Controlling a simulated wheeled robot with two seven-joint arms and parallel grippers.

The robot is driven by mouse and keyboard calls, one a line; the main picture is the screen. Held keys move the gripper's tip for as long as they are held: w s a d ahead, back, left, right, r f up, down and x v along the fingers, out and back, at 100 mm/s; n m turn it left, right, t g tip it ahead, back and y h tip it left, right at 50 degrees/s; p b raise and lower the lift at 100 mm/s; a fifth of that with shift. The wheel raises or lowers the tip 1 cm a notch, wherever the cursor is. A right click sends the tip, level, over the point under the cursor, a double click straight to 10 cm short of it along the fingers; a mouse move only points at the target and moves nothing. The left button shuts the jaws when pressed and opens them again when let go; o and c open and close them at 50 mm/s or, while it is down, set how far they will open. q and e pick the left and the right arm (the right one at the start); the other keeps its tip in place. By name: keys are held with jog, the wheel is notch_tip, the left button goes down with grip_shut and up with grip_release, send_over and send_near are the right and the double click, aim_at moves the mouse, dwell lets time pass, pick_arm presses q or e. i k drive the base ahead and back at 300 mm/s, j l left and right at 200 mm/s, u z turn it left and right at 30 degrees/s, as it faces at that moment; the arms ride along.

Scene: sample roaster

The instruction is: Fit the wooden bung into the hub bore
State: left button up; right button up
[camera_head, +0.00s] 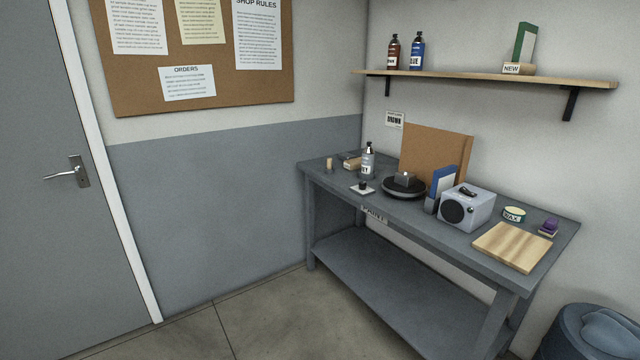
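A small tan upright piece (330,164), which looks like the wooden bung, stands at the far left end of the grey workbench (440,225). A round black disc-shaped device (390,192) sits near the middle of the bench with a small grey block (403,179) on it. I cannot tell whether the hub bore is there; no bore opening can be made out at this distance. A small white plate with a black knob-like piece (362,187) lies left of the disc. Neither of my grippers is in view.
A bin (588,335) stands at lower right. The floor in front is clear.

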aim_at(406, 179)
jog(key=i+l+u, duration=0.1)
jog(key=i+l, duration=0.7)
